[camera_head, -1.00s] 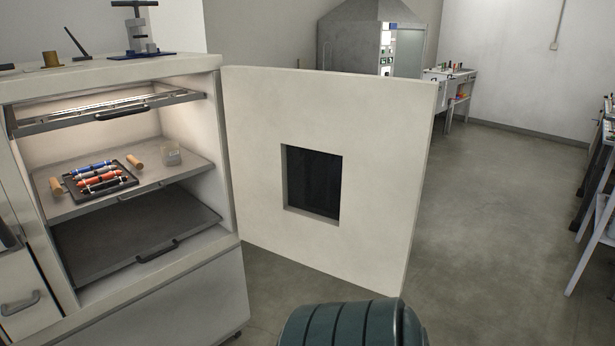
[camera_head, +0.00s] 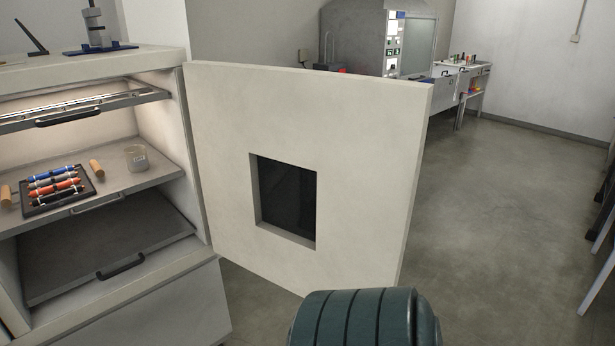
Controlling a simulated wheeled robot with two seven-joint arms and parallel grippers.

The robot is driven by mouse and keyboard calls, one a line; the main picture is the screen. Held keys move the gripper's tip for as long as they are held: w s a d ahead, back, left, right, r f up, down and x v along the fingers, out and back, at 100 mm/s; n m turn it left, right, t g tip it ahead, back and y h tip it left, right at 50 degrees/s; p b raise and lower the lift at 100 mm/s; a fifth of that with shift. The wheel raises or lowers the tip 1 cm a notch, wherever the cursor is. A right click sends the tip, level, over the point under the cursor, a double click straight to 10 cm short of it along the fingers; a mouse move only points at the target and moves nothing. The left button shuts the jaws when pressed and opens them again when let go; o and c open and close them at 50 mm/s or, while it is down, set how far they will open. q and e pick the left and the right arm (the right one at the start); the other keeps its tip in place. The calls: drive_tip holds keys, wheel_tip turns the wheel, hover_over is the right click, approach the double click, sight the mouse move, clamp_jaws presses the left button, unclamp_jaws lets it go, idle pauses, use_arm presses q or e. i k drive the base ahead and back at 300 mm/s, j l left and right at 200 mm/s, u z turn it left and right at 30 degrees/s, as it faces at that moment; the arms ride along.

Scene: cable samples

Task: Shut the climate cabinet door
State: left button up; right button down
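The climate cabinet (camera_head: 165,103) stands at the left with its lit inside showing. Its door (camera_head: 350,130) is a thick cream panel with a dark square window (camera_head: 287,203). The door stands wide open, hinged on the right side of the cabinet opening and reaching out to the right. A dark green ribbed rounded part at the bottom centre, in front of the door's lower edge, looks like part of my own arm. Neither of my grippers is in view.
Inside the cabinet, a shelf (camera_head: 120,185) holds a rack of colored cable samples (camera_head: 60,187), wooden pieces and a small clear beaker (camera_head: 137,158). A bench (camera_head: 462,72) stands at the back. The floor (camera_head: 500,210) right of the door is clear.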

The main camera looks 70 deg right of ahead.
sight(309, 178)
drive_tip(key=k+l, duration=0.1)
drive_tip(key=l, duration=0.4)
drive_tip(key=k+l, duration=0.15)
drive_tip(key=l, duration=0.35)
drive_tip(key=k+l, duration=0.1)
drive_tip(key=l, duration=0.4)
drive_tip(key=k+l, duration=0.1)
drive_tip(key=l, duration=0.4)
drive_tip(key=k+l, duration=0.15)
drive_tip(key=l, duration=0.35)
drive_tip(key=k+l, duration=0.1)
drive_tip(key=l, duration=0.4)
drive_tip(key=k+l, duration=0.1)
drive_tip(key=l, duration=0.4)
drive_tip(key=k+l, duration=0.15)
drive_tip(key=l, duration=0.35)
drive_tip(key=k, duration=0.2)
